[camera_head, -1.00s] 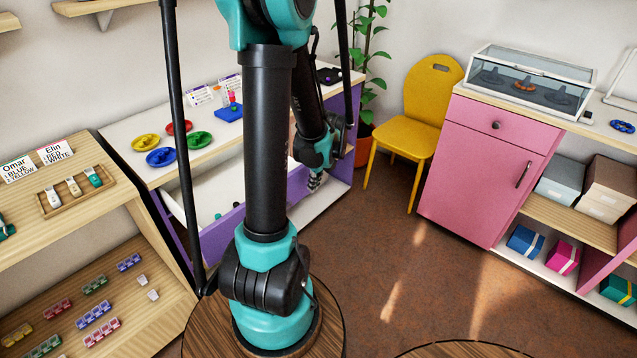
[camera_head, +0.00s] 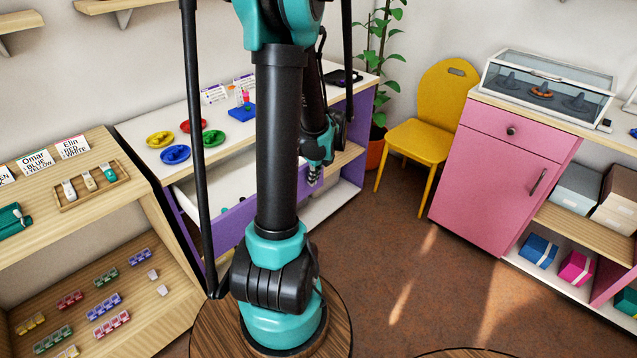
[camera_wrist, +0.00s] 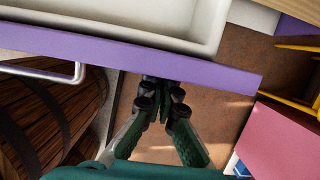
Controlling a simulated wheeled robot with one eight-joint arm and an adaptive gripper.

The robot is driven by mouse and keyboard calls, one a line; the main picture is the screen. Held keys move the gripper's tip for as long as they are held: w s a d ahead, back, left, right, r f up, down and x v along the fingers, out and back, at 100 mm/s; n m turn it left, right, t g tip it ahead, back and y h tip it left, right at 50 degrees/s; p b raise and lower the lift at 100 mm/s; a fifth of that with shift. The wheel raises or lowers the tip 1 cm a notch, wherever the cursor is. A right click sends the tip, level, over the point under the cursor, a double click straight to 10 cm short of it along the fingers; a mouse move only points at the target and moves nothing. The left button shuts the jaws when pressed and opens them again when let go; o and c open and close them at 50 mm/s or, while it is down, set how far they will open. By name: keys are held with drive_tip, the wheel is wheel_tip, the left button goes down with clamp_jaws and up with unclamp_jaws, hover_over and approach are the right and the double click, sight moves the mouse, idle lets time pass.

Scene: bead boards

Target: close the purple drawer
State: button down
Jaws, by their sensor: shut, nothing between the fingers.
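The purple drawer (camera_head: 238,223) is pulled out of the white-topped cabinet, and part of its pale inside shows behind my arm in the head view. In the wrist view its purple front (camera_wrist: 215,72) crosses the picture, with the pale tray (camera_wrist: 150,15) beyond it. A silver bar handle (camera_wrist: 50,74) is on the front at the left. My gripper (camera_wrist: 158,86) is shut and empty, with its fingertips at the drawer front, right of the handle. I cannot tell whether they touch it. In the head view my gripper (camera_head: 314,180) is near the drawer's right end.
A wooden shelf (camera_head: 110,215) stands close on the left. A yellow chair (camera_head: 425,125) and a pink cabinet (camera_head: 490,185) are to the right. The brown floor (camera_head: 400,250) between is open.

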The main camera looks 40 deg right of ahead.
drive_tip(key=w, duration=0.8)
drive_tip(key=w+a, duration=0.1)
drive_tip(key=w, duration=1.5)
drive_tip(key=shift+a, duration=0.4)
drive_tip(key=shift+w, duration=0.15)
